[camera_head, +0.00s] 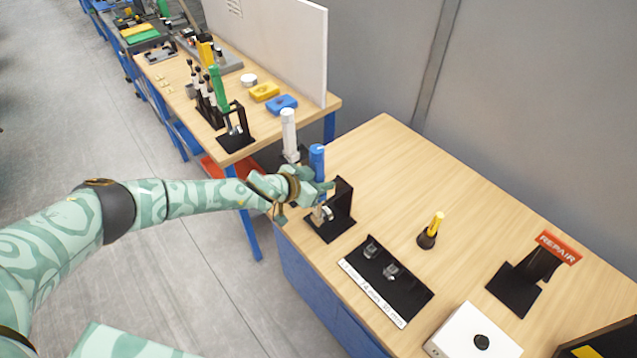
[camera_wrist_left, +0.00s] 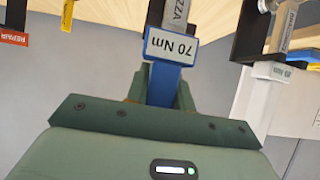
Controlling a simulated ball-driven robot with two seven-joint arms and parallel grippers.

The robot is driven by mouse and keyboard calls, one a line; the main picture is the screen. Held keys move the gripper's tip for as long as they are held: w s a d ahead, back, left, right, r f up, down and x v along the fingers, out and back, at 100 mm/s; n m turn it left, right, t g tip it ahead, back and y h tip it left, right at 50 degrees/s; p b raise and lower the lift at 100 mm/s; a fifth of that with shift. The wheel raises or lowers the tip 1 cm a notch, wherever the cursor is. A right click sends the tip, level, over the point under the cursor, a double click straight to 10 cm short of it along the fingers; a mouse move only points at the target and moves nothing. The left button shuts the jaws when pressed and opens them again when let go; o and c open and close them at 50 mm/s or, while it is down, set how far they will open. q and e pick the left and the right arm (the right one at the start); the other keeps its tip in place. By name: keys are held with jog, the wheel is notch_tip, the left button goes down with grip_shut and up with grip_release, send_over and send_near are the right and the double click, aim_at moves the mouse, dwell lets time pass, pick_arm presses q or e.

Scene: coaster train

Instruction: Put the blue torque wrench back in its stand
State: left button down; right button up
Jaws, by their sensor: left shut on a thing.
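The blue torque wrench (camera_head: 317,158) stands about upright with its handle up and its metal head (camera_head: 322,214) low. My left gripper (camera_head: 318,186) is shut on its handle. The wrench is at a black stand (camera_head: 343,200) near the left edge of the near table; I cannot tell whether it rests in the stand. My right gripper is not in view.
A white-handled wrench (camera_head: 289,130) stands just behind. A black mat (camera_head: 405,295) with small metal parts, a yellow-handled tool (camera_head: 434,228) and a "REPAIR" sign (camera_head: 559,248) are to the right. The table top between them is clear. Another bench (camera_head: 310,106) stands behind left.

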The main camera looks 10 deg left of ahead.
pick_arm(q)
jog(key=shift+w+d+r+b, duration=0.1)
jog(key=shift+w+d+b, duration=0.1)
jog(key=shift+w+d, duration=0.55)
jog(key=shift+w+d+r+b, duration=0.15)
jog(key=shift+w+d, duration=0.35)
jog(key=shift+w, duration=0.35)
jog(key=shift+f, duration=0.1)
jog(key=shift+f+b, duration=0.3)
jog(key=shift+f, duration=0.45)
dwell(1.4)
jog(key=c, duration=1.1)
grip_release()
